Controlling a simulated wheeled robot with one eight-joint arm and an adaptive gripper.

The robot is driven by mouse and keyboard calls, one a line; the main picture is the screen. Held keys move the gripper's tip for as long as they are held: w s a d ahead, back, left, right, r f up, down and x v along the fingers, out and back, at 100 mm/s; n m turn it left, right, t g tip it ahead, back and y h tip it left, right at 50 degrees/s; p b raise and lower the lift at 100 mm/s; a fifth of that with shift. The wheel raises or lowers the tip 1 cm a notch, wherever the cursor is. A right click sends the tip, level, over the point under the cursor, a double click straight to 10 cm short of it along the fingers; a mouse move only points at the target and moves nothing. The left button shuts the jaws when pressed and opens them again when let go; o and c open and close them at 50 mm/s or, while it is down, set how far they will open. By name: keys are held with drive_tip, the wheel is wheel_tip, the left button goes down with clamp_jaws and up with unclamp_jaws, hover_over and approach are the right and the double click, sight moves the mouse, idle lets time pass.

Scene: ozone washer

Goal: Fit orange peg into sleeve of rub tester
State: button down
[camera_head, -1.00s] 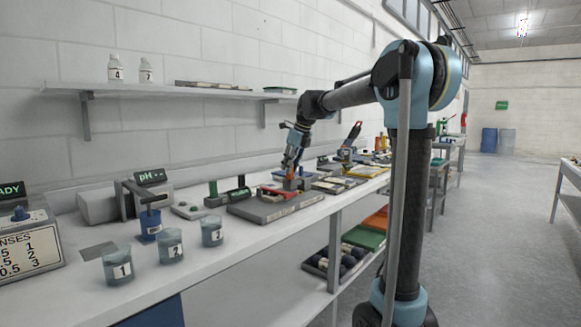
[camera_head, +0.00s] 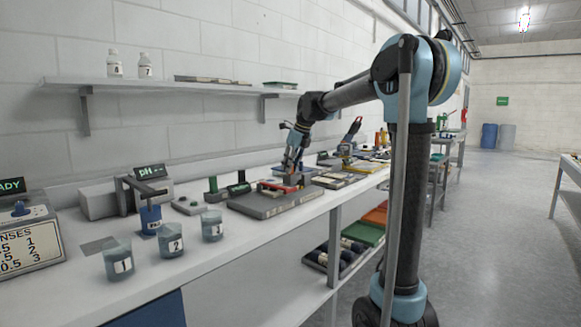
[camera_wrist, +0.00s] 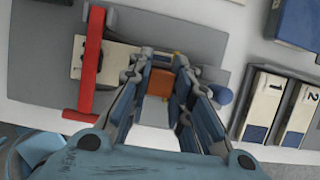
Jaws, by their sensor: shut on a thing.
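My gripper (camera_wrist: 160,100) is shut on the orange peg (camera_wrist: 160,82), which shows between its two fingers in the wrist view. The rub tester has a grey base (camera_wrist: 212,22), a pale strip (camera_wrist: 118,58) and a long red bar (camera_wrist: 93,62) left of the fingers. The gripper and peg are over the base, close to the right end of the strip. In the head view my gripper (camera_head: 291,168) is low over the tester (camera_head: 268,206), beside the red bar (camera_head: 277,187). The peg's lower end and the sleeve cannot be made out, so I cannot tell whether they touch.
A blue round knob (camera_wrist: 223,95) is close to the right finger. Pale blocks marked 1 (camera_wrist: 262,104) and 2 (camera_wrist: 298,112) lie further right, below a dark blue box (camera_wrist: 298,22). Numbered beakers (camera_head: 171,240) stand at the bench's near end.

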drive_tip(key=shift+f, duration=0.1)
drive_tip(key=c, duration=1.4)
unclamp_jaws()
drive_tip(key=shift+o, duration=0.2)
drive_tip(key=v, duration=1.1)
drive_tip(key=shift+d+r, duration=0.25)
drive_tip(key=shift+r, duration=0.1)
